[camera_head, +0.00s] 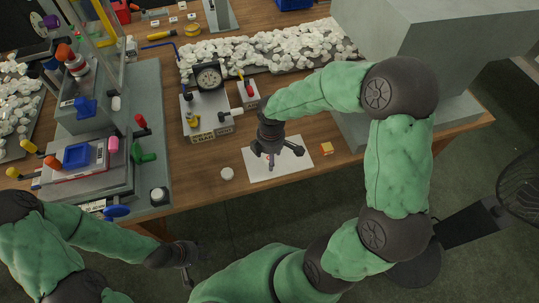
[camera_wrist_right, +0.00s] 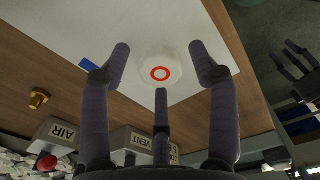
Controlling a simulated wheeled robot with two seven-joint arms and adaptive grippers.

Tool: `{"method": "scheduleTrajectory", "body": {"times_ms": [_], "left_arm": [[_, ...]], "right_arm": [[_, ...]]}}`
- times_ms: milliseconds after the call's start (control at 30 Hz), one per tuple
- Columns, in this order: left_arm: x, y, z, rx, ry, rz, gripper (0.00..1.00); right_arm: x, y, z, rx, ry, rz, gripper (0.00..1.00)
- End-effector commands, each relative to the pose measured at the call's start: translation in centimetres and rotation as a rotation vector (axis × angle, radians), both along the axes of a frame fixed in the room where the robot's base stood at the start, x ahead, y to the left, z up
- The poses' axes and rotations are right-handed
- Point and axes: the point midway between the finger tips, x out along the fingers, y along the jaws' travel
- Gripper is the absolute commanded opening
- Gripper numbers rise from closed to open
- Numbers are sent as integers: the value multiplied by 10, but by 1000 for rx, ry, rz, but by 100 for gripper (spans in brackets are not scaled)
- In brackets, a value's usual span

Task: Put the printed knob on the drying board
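The printed knob (camera_wrist_right: 160,65) is a white, round-edged piece with a red ring on its face, lying on a white sheet (camera_wrist_right: 185,15) in the right wrist view. My right gripper (camera_wrist_right: 160,72) is open, its three fingers spread around the near side of the knob without visible contact. In the head view this gripper (camera_head: 272,162) points down over the sheet (camera_head: 290,166), and the knob cannot be made out there. A dark board (camera_head: 255,68) crowded with white knobs lies at the back. My left gripper (camera_head: 187,279) hangs before the table edge, its finger opening unclear.
The pad printer (camera_head: 85,130) stands at the left. A dial-gauge fixture (camera_head: 207,112) stands between the sheet and the board. A large grey cabinet (camera_head: 430,40) stands right.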

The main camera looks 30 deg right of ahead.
Motion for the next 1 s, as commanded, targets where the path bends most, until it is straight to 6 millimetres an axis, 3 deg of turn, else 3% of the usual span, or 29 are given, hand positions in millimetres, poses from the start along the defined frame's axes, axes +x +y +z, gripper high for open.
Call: {"method": "scheduleTrajectory", "body": {"times_ms": [367,800,1000], "left_arm": [[0,0,4,0,0,0,40],[0,0,39,0,0,0,40],[0,0,47,0,0,0,40]], "right_arm": [[0,0,8,0,-2,0,62],[-1,-2,90,-1,-3,0,62],[-1,-2,115,0,-3,0,62]]}}
